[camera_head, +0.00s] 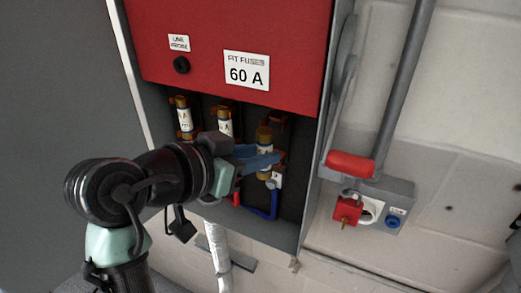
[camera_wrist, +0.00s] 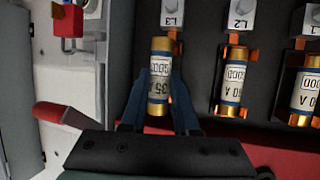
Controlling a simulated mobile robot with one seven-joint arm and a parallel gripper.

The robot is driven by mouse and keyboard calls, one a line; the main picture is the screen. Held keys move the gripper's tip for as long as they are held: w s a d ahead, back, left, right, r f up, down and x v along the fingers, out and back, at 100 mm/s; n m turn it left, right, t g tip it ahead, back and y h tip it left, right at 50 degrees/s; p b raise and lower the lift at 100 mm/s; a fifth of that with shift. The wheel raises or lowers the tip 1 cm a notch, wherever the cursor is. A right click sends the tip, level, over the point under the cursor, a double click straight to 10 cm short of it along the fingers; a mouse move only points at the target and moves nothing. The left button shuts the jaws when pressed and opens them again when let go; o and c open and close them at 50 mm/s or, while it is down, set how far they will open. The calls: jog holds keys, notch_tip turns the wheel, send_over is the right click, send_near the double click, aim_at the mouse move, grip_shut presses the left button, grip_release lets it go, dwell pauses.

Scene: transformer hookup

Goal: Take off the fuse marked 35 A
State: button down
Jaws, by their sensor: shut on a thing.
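The fuse marked 35 A (camera_wrist: 159,82) is a tan and blue cylinder with brass ends, under the L3 label in the wrist view. My gripper (camera_wrist: 159,88) is shut on it, one blue finger on each side of its middle. In the head view the fuse (camera_head: 264,135) is the rightmost of three, and my gripper (camera_head: 257,160) reaches it from the left. Orange clips (camera_wrist: 174,42) show behind and beside the fuse, which looks slightly forward of them. Whether it still touches them I cannot tell.
Two other fuses, the middle one (camera_wrist: 232,82) and the outer one (camera_wrist: 305,92), sit in their clips beside it. A red panel (camera_head: 205,40) reading "60 A" is above. A red-handled lever (camera_head: 350,164) and a socket box (camera_head: 395,205) are at right.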

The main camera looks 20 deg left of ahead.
jog(key=shift+s, duration=0.1)
dwell(0.3)
jog(key=shift+s, duration=2.5)
